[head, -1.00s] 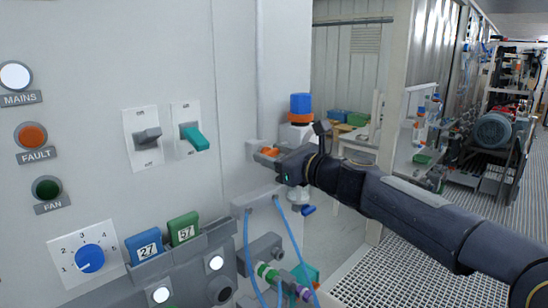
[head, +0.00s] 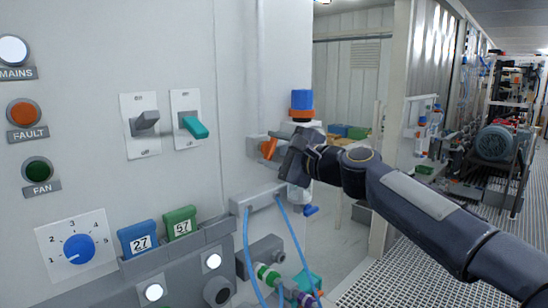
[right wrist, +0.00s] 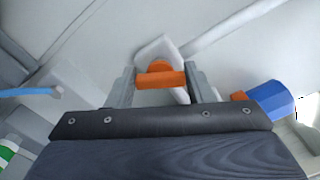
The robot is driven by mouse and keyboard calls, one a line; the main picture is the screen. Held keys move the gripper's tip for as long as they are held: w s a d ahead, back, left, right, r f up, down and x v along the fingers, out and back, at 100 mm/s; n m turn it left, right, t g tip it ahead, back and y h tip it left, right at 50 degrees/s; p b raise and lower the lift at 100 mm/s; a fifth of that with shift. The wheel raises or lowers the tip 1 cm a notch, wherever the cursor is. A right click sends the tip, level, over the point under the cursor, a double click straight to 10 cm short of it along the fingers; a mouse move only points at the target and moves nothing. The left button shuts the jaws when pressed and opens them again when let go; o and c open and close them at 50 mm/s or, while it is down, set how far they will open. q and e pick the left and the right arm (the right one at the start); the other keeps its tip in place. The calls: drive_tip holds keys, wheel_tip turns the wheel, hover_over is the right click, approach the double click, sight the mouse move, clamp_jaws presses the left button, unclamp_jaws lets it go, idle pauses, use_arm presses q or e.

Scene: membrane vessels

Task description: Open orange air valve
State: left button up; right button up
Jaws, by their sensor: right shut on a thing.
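The orange air valve (head: 268,148) sits on a grey block on the side of the grey panel, right of the teal lever. Its orange handle stands tilted in the head view. My right gripper (head: 280,150) is at the valve, coming in from the right. In the right wrist view the orange handle (right wrist: 161,79) lies between the two grey fingers of the right gripper (right wrist: 158,82), which are shut on it. The gripper partly hides the valve in the head view. My left gripper is in neither view.
A blue and orange cap (head: 301,103) stands just above my right gripper. Blue hoses (head: 247,250) hang below the valve from a grey bar. A teal lever (head: 195,127) and a grey switch (head: 146,121) are on the panel to the left. Grated floor lies at right.

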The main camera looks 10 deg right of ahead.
drive_tip(key=shift+f+n+b, duration=0.15)
drive_tip(key=shift+n+b, duration=0.75)
drive_tip(key=shift+n, duration=1)
drive_tip(key=o, duration=1)
